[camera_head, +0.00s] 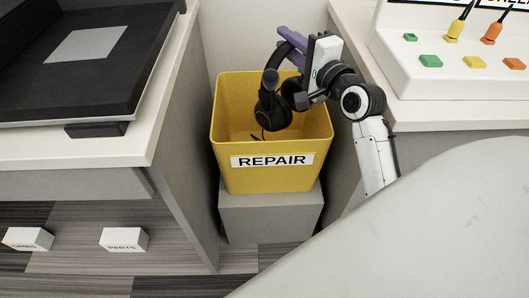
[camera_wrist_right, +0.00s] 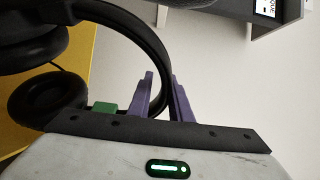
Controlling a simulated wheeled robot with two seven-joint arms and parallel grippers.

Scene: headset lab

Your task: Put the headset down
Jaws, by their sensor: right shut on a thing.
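The black headset (camera_head: 272,105) hangs over the yellow bin labelled REPAIR (camera_head: 228,143). My right gripper (camera_head: 283,42) is shut on the headband, with the ear cups hanging down at the bin's opening. Whether the cups touch anything inside the bin is hard to tell. In the right wrist view, the purple fingers (camera_wrist_right: 164,98) close around the headband, and the headset (camera_wrist_right: 125,30) fills the upper left. The yellow bin (camera_wrist_right: 82,55) shows behind it there. My left gripper is not in view.
The bin stands on a grey block (camera_head: 270,218) between two counters. The left counter holds a black tray-like unit (camera_head: 60,85). The right counter holds a white stand (camera_head: 425,85) with coloured pieces. Two white labelled blocks (camera_head: 124,239) show at lower left.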

